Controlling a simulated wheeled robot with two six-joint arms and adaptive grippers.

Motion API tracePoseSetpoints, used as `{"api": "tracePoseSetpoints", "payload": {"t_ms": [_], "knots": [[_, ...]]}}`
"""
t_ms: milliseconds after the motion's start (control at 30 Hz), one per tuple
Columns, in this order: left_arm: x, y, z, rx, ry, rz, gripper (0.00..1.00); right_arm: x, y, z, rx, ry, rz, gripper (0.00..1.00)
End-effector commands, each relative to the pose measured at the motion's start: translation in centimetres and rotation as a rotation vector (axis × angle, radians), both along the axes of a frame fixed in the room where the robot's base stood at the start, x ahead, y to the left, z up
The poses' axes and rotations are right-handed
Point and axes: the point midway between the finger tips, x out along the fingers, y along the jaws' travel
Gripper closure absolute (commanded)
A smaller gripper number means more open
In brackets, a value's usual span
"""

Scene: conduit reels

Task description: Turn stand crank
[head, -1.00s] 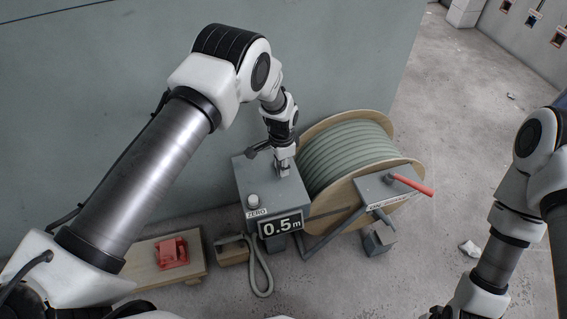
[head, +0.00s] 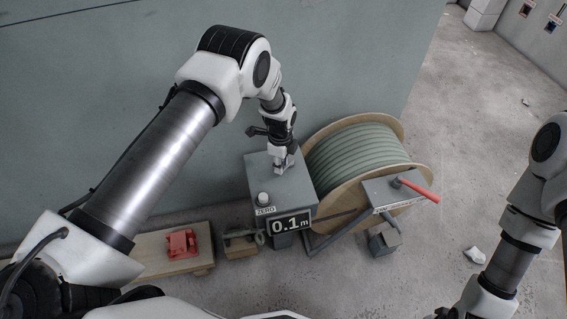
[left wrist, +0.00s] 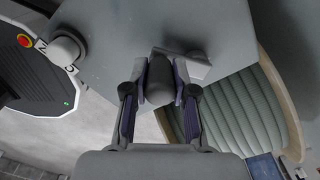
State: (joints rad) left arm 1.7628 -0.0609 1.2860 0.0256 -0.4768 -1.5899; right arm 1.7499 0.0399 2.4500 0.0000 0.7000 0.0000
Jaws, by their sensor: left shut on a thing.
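My left gripper (head: 283,165) reaches down onto the top of the grey counter box (head: 262,176). In the left wrist view its two fingers (left wrist: 160,90) are shut on the dark grey upright handle (left wrist: 160,72) of the crank. The crank arm (left wrist: 195,66) lies across the top of the box, pointing right from the handle. The box's display (head: 289,224) reads 0.1 m, and a pale ZERO knob (head: 263,198) sits beside it. A wooden reel (head: 350,160) wound with grey-green conduit stands right of the box. Of my right arm only links show; its gripper is out of view.
A stand with a red lever (head: 415,186) is at the reel's right front. A board with a red clamp (head: 182,242) and a small wooden block (head: 241,243) lie left of the box. A grey wall is behind.

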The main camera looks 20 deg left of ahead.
Motion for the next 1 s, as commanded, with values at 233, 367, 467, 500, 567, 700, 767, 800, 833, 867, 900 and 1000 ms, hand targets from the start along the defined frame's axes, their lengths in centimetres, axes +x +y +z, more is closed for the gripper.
{"api": "tracePoseSetpoints", "payload": {"t_ms": [233, 367, 467, 500, 567, 700, 767, 800, 833, 867, 900, 1000], "knots": [[0.09, 0.31, -0.01, 0.000, 0.000, -0.058, 1.00, 0.00, 0.00, 0.04, 0.000, 0.000, 0.000, 0.33], [0.10, 0.33, -0.01, 0.000, 0.000, -0.066, 1.00, 0.00, 0.00, 0.04, 0.000, 0.000, 0.000, 0.33], [0.11, 0.33, -0.01, 0.000, 0.000, -0.067, 1.00, 0.00, 0.00, 0.04, 0.000, 0.000, 0.000, 0.33], [0.11, 0.33, -0.01, 0.000, 0.000, -0.066, 1.00, 0.00, 0.00, 0.04, 0.000, 0.000, 0.000, 0.33], [0.11, 0.33, -0.01, 0.000, 0.000, -0.066, 1.00, 0.00, 0.00, 0.04, 0.000, 0.000, 0.000, 0.33], [0.11, 0.33, -0.01, 0.000, 0.000, -0.065, 0.56, 0.00, 0.00, 0.04, 0.000, 0.000, 0.000, 0.33], [0.11, 0.32, 0.00, 0.000, 0.000, -0.065, 0.49, 0.00, 0.00, 0.04, 0.000, 0.000, 0.000, 0.33], [0.11, 0.32, 0.00, 0.000, 0.000, -0.065, 0.49, 0.00, 0.00, 0.04, 0.000, 0.000, 0.000, 0.33], [0.11, 0.31, 0.00, 0.000, 0.000, -0.065, 0.49, 0.00, 0.00, 0.04, 0.000, 0.000, 0.000, 0.33], [0.11, 0.31, 0.00, 0.000, 0.000, -0.065, 0.49, 0.00, 0.00, 0.04, 0.000, 0.000, 0.000, 0.33], [0.11, 0.31, 0.00, 0.000, 0.000, -0.065, 0.49, 0.00, 0.00, 0.04, 0.000, 0.000, 0.000, 0.33], [0.12, 0.30, 0.03, 0.000, 0.000, -0.065, 0.49, 0.00, 0.00, 0.04, 0.000, 0.000, 0.000, 0.33]]}}
